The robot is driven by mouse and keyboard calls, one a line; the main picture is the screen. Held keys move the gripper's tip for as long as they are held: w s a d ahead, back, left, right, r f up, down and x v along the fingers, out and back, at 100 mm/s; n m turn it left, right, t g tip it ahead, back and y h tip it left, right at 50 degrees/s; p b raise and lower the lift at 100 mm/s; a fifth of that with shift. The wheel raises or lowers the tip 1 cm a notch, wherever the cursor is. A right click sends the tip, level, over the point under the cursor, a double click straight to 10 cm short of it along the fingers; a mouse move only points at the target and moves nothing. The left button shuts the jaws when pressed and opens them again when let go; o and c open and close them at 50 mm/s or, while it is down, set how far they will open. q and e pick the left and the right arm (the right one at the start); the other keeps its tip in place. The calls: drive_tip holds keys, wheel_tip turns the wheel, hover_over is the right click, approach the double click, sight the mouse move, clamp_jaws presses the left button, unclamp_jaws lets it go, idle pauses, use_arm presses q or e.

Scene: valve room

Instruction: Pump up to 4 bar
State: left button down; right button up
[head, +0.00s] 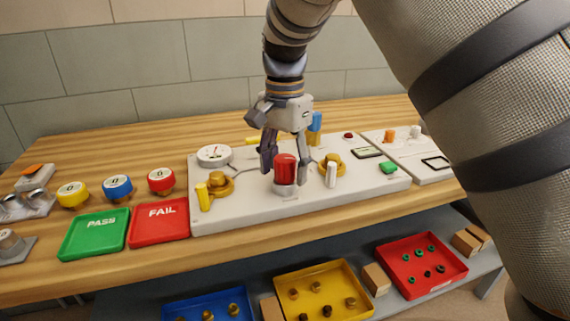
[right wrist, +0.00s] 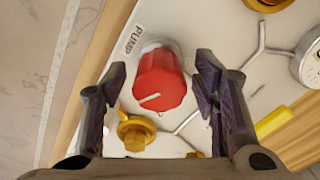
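The red pump knob (head: 286,168) stands on the white panel (head: 240,205) on the bench. It also shows in the right wrist view (right wrist: 160,82), beside the word PUMP, with a white line on its face. My right gripper (head: 285,170) is above the knob, fingers pointing down. In the right wrist view the fingers (right wrist: 160,95) are spread, one on each side of the knob, with gaps to it. A round gauge (head: 214,154) sits at the panel's back left; its reading is too small to tell. My left gripper does not show.
Brass fittings (head: 219,181) with yellow and white levers stand near the knob. A blue handle (head: 315,122) rises behind. Green PASS (head: 94,234) and red FAIL (head: 158,222) trays lie left of the panel. My large arm link fills the right side.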

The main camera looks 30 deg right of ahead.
sight(285, 157)
wheel_tip(285, 157, up, 12)
idle(0.5)
